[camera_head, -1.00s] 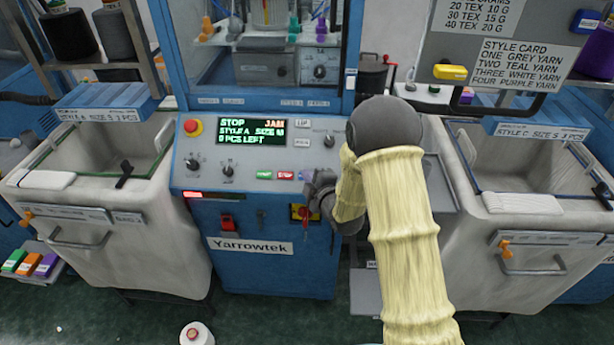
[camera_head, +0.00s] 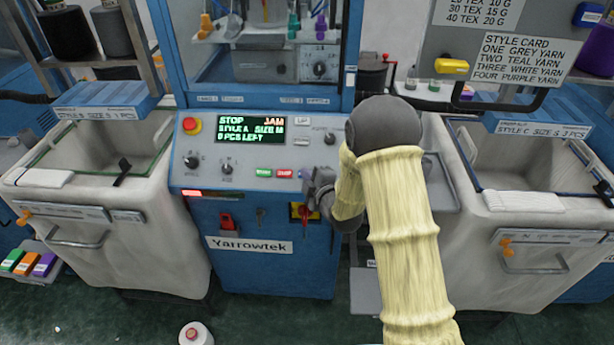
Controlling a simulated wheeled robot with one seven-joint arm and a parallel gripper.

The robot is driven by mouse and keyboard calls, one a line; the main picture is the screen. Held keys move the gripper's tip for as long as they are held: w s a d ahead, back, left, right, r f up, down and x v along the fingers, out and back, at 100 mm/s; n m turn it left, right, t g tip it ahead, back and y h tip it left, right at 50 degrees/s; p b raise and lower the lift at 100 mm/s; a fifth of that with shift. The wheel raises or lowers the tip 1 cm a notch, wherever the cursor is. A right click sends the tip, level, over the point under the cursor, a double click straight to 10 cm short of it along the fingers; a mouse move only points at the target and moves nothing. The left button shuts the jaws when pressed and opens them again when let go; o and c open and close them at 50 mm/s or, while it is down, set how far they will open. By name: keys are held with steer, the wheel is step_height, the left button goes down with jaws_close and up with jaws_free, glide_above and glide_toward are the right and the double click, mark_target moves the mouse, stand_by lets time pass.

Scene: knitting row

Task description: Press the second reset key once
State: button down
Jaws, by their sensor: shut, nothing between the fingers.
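The blue Yarrowtek machine (camera_head: 262,262) stands in the middle with a sloped grey control panel. Its display (camera_head: 250,129) reads STOP, JAM, STYLE A, SIZE M and 0 PCS LEFT. A green key (camera_head: 264,173) and a red key (camera_head: 285,173) sit side by side at the panel's lower edge; their labels are too small to read surely. My gripper (camera_head: 310,190) is shut and empty, just right of the red key at that edge. I cannot tell whether it touches the panel. No key marked reset is legible; my gripper and arm hide the panel's lower right.
A red emergency button (camera_head: 193,125) and black knobs (camera_head: 191,161) are on the panel. A red switch (camera_head: 227,222) is below it. Fabric bins stand left (camera_head: 120,235) and right (camera_head: 545,225). A style card (camera_head: 522,60) hangs upper right. A white cone (camera_head: 195,333) stands on the floor.

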steer(key=shift+w+f+b, duration=0.3)
steer(key=shift+f+b, duration=0.05)
steer(key=shift+b, duration=0.1)
stand_by(1.0)
steer(key=shift+r, duration=0.1)
steer(key=shift+s+d+r, duration=0.1)
steer(key=shift+s+r, duration=0.35)
steer(key=shift+r, duration=0.1)
stand_by(0.3)
steer(key=s+r, duration=0.1)
steer(key=r, duration=0.1)
steer(key=s+r+p, duration=0.1)
steer(key=s+r, duration=0.1)
steer(key=shift+s, duration=0.1)
stand_by(0.3)
stand_by(0.6)
